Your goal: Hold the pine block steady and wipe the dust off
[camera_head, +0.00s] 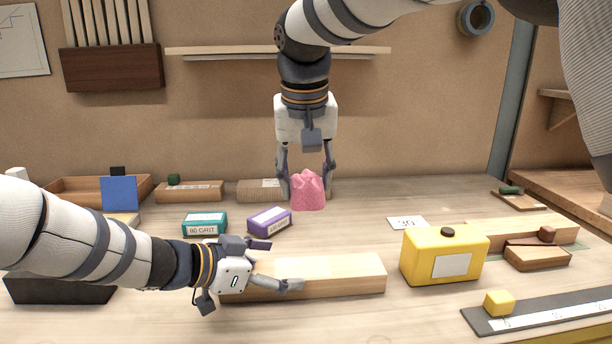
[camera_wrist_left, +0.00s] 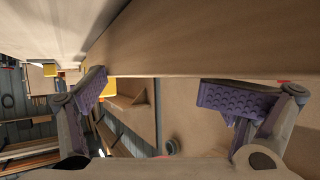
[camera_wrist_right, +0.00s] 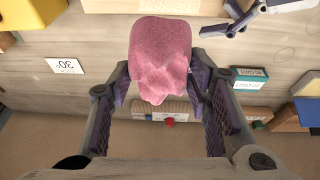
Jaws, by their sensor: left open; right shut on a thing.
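The pine block (camera_head: 335,272) lies flat on the bench in the front middle. My left gripper (camera_head: 279,266) is open at its left part, with one finger over the near side and one at the far side. In the left wrist view the block (camera_wrist_left: 215,40) fills the space in front of the open fingers (camera_wrist_left: 165,95). My right gripper (camera_head: 307,172) is shut on a crumpled pink cloth (camera_head: 308,193) behind the block, toward the back of the bench. The cloth also shows between the fingers in the right wrist view (camera_wrist_right: 160,60). I cannot make out dust on the block.
A yellow container (camera_head: 444,257) stands close to the block's right end. Teal (camera_head: 204,224) and purple (camera_head: 269,221) grit boxes lie behind the block. A ruler strip (camera_head: 545,312) with a yellow cube (camera_head: 499,303) lies front right.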

